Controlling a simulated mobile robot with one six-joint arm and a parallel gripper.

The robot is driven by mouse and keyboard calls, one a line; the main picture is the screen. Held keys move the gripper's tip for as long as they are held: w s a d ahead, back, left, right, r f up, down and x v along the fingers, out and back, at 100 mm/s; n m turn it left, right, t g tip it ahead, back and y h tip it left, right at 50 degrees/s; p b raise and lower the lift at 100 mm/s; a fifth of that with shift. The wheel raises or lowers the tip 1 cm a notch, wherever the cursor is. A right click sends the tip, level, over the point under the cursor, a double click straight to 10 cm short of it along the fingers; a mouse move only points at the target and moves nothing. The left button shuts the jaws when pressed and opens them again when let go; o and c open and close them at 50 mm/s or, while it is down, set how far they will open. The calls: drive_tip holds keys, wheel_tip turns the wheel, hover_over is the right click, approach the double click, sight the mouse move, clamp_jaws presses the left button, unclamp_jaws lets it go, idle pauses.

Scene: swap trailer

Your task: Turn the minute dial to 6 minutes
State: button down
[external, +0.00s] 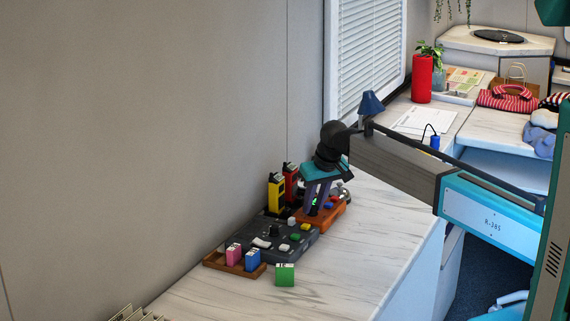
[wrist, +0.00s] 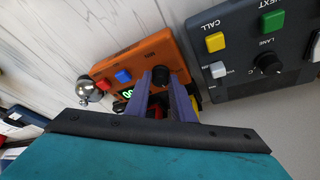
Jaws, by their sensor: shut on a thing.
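The orange timer box (external: 326,218) sits on the counter beside the dark grey console. In the wrist view the orange box (wrist: 118,65) shows a black dial (wrist: 158,73) with small unreadable lettering by it, a red button, a blue button and a green lit display (wrist: 127,94). A finger partly covers the display, so I cannot read its full number. My gripper (external: 314,205) points down over the box. In the wrist view my gripper's fingertips (wrist: 160,78) are on both sides of the black dial, shut on it. The dial's pointer mark is not clear.
The grey console (wrist: 235,60) with yellow, green and white buttons and a LANE knob adjoins the box. A silver bell (wrist: 88,88) stands on the other side. Yellow (external: 276,192) and red upright items stand behind. A tray (external: 226,262) holds pink and blue pieces.

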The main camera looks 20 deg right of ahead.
drive_tip(key=shift+a+m+h, duration=0.1)
drive_tip(key=shift+m+h, duration=0.3)
drive_tip(key=shift+m, duration=0.6)
drive_tip(key=c, duration=1.5)
unclamp_jaws()
drive_tip(key=shift+c, duration=0.2)
drive_tip(key=shift+r, duration=0.1)
drive_tip(key=b+v, duration=0.2)
drive_tip(key=v, duration=1.1)
drive_tip(key=shift+s+r, duration=0.15)
drive_tip(key=shift+r, duration=0.15)
